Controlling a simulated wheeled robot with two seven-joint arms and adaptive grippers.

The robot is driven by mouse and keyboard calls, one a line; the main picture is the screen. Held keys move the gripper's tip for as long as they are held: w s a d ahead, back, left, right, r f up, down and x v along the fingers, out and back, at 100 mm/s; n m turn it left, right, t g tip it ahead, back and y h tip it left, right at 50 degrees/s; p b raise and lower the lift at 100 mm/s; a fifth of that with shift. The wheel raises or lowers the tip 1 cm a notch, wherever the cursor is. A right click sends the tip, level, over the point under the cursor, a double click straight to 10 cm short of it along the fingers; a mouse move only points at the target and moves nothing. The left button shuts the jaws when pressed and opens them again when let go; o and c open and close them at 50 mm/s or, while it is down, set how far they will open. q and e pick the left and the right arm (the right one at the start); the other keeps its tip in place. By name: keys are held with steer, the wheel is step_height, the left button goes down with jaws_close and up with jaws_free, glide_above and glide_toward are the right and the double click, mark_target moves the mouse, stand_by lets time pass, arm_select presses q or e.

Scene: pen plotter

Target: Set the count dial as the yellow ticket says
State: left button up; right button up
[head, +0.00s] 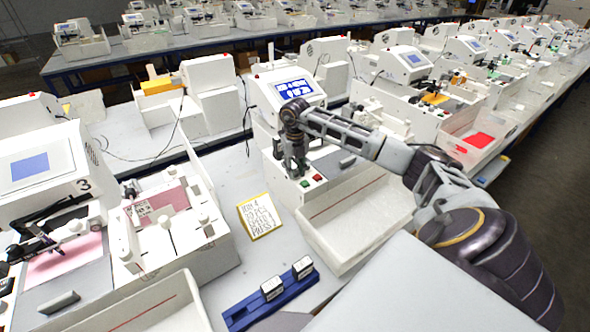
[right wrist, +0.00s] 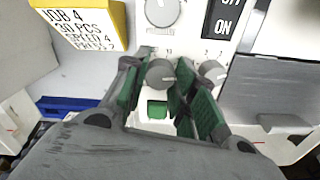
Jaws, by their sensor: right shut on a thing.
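The yellow ticket (head: 259,216) stands on the table left of the plotter and also shows in the right wrist view (right wrist: 85,25). It reads JOB 4, 30 PCS, SPEED 4, and a last PRESS line whose number is hard to read. My right gripper (head: 294,172) points down at the plotter's front panel. In the right wrist view its green-padded fingers (right wrist: 168,85) are shut on a small grey dial (right wrist: 160,73), with a 10 printed above it. This appears to be the count dial; its pointer setting is not clear. My left gripper is out of view.
A second small dial (right wrist: 213,73) sits close right of the gripped one. A larger dial (right wrist: 163,10) and an OFF/ON switch (right wrist: 224,18) are above, a green button (right wrist: 157,109) below. A blue rack (head: 270,298) and white tray (head: 350,222) are nearby.

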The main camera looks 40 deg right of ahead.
steer(key=shift+m, duration=1.6)
steer(key=o, duration=1)
steer(key=shift+o, duration=0.2)
steer(key=shift+n, duration=0.5)
